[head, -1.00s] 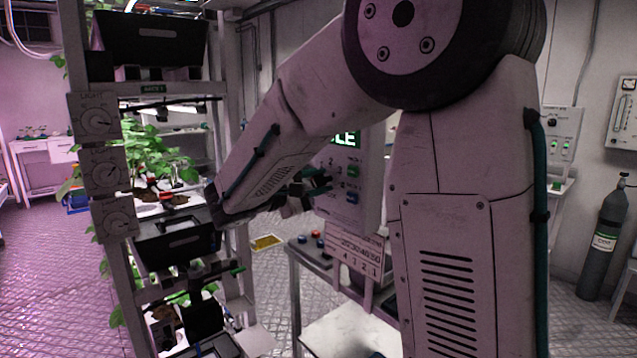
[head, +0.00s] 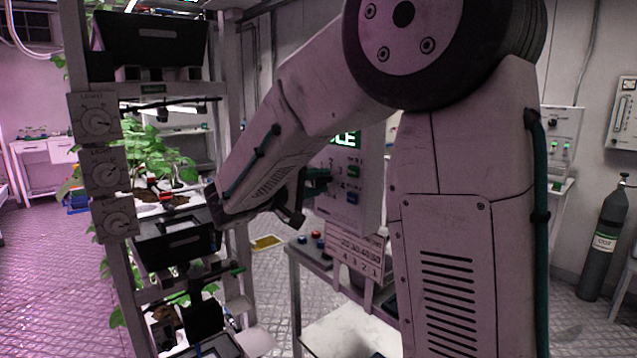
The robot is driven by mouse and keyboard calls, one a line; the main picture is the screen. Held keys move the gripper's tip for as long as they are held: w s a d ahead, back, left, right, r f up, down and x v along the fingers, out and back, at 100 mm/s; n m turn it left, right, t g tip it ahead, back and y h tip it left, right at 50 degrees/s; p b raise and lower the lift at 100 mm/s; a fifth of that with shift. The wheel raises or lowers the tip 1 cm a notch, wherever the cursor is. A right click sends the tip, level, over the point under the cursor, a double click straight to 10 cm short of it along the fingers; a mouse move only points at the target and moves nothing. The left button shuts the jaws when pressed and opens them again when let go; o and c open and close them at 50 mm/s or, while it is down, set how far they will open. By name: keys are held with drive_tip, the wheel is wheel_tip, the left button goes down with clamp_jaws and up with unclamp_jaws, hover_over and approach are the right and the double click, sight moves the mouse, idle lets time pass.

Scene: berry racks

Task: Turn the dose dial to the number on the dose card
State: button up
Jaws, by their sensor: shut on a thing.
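A grey control box (head: 352,200) with a lit green display, of which the letters "LE" show, and green and blue buttons stands behind my arm. My gripper (head: 317,181) is at the left part of its face, dark with green-tipped fingers, turned about its own axis. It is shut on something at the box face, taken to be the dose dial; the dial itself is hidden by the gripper. A pale card with rows of digits (head: 356,248) hangs below the box; its lower row reads "4 3 2 1". I cannot tell whether this is the dose card.
A rack post on the left carries three dial boxes, the top one (head: 95,119) marked LIGHT. Black trays (head: 176,243) and plants sit on the rack shelves. A gas cylinder (head: 606,243) stands right.

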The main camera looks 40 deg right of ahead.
drive_tip(key=shift+f, duration=0.1)
idle(0.5)
drive_tip(key=o, duration=1)
drive_tip(key=shift+c, duration=0.2)
drive_tip(key=a, duration=0.8)
drive_tip(key=shift+s, duration=0.15)
